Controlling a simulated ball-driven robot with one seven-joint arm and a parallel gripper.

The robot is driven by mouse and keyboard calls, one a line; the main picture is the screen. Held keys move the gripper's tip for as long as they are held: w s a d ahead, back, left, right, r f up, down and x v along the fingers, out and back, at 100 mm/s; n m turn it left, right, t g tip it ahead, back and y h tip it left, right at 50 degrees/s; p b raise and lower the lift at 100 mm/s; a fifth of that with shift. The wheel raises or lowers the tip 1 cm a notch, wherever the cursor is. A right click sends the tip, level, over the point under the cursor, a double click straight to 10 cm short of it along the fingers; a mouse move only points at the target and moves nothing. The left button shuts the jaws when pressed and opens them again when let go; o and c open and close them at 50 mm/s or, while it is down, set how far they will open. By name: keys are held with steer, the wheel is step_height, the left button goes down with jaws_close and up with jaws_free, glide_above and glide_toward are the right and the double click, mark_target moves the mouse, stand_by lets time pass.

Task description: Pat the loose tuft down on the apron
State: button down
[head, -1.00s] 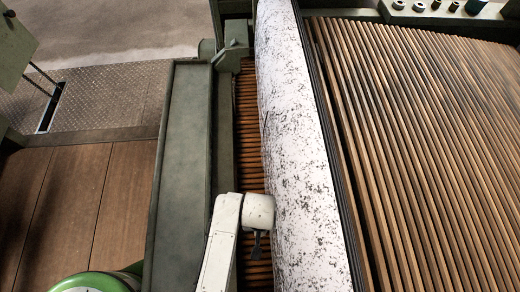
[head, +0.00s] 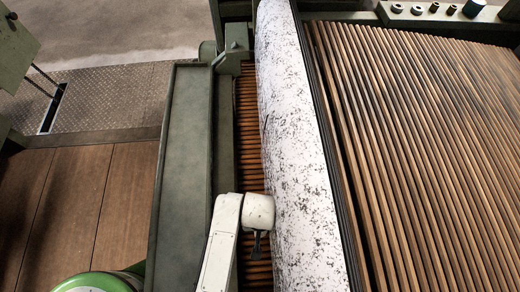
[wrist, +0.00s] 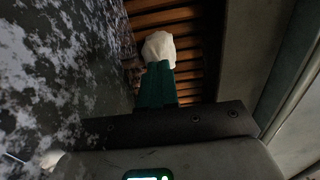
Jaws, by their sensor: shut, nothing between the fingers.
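The apron of brown wooden slats (head: 249,130) runs as a narrow strip beside the speckled roll; its slats also show in the wrist view (wrist: 187,34). A loose white tuft (wrist: 158,48) lies over the slats in the wrist view, just beyond my fingertips. My gripper (wrist: 157,70) has dark green fingers, shut together and empty. Their tips overlap the tuft's near edge in the picture; I cannot tell if they touch it. In the head view my gripper (head: 256,246) points down over the apron's near part, and I make out no tuft there.
A large white, dark-speckled roll (head: 290,140) stands close on the right of the apron. A green metal rail (head: 184,170) bounds it on the left. A wide slatted bed (head: 430,130) lies beyond the roll. Small spools (head: 434,8) stand on the far ledge.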

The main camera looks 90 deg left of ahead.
step_height(320, 180, up, 6)
steer(key=p, duration=0.6)
steer(key=shift+r, duration=0.25)
steer(key=shift+s, duration=0.1)
stand_by(0.4)
